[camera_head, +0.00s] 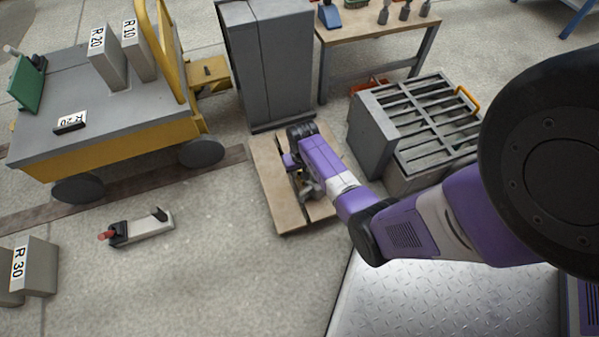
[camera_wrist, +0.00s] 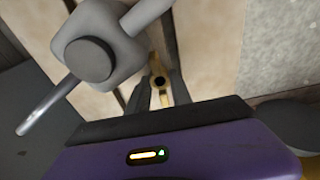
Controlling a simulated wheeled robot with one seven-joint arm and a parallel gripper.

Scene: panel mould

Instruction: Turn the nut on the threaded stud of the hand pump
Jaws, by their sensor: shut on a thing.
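In the wrist view the hand pump (camera_wrist: 115,55) shows as a grey block with a dark round cap and a grey bar running through it. Beside it, to the right, is a small brass nut (camera_wrist: 157,68) with a dark round centre, likely the stud's end. My gripper (camera_wrist: 160,92) has one finger on each side of the nut and is shut on it. The fingers partly cover the nut, and the stud's threads cannot be made out. In the head view my gripper (camera_head: 303,188) is low over the wooden base, and my arm hides most of the pump.
The wooden base (camera_head: 275,212) lies on the floor before a grey cabinet (camera_head: 268,65). A slatted grey crate (camera_head: 373,138) stands close on its right. A yellow cart (camera_head: 115,140) is at left. A grey tool with a red tip (camera_head: 142,228) lies on open floor.

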